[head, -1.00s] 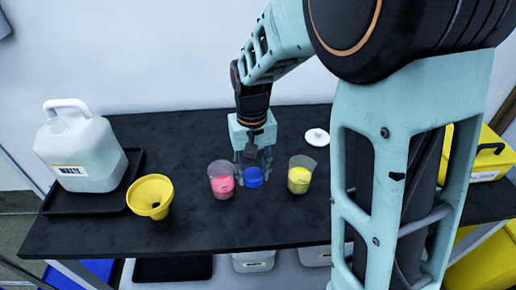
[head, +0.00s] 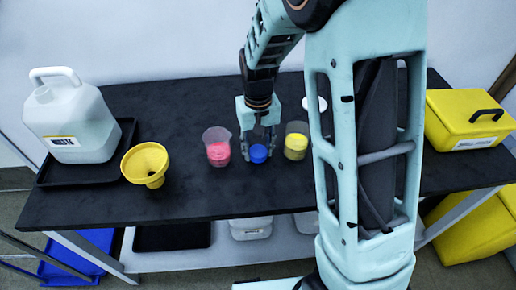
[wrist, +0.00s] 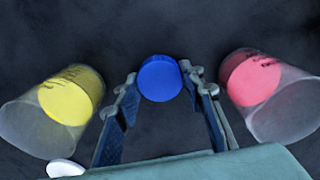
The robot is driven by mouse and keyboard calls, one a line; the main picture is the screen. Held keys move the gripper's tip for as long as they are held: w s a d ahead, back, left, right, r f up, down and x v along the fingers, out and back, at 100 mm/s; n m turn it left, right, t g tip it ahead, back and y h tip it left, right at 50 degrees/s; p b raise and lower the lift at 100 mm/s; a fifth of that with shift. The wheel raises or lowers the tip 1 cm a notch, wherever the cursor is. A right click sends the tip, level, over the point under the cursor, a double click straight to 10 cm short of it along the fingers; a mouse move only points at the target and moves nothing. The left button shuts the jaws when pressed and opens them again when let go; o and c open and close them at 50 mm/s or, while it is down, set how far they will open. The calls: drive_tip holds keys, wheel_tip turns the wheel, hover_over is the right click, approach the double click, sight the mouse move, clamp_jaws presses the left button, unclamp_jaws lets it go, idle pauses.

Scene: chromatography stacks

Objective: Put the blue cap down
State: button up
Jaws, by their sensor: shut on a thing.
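The blue cap (head: 258,153) is at my gripper's fingertips, between the pink beaker and the yellow beaker on the black table. My gripper (head: 259,150) points down and is shut on the cap. In the wrist view the round blue cap (wrist: 160,78) shows between the two fingertips (wrist: 160,82), its flat face toward the camera. I cannot tell whether its underside touches the table top.
A clear beaker with pink contents (head: 217,147) and one with yellow contents (head: 296,141) flank the cap closely. A white lid (head: 314,103) lies behind. A yellow funnel (head: 146,164), a white jug (head: 70,117) on a black tray and a yellow case (head: 465,122) stand farther out. The table front is clear.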

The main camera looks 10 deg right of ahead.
sight(258, 151)
drive_tip(key=shift+f, duration=0.35)
drive_tip(key=o, duration=1.2)
wheel_tip(258, 151, up, 13)
drive_tip(key=p, duration=0.2)
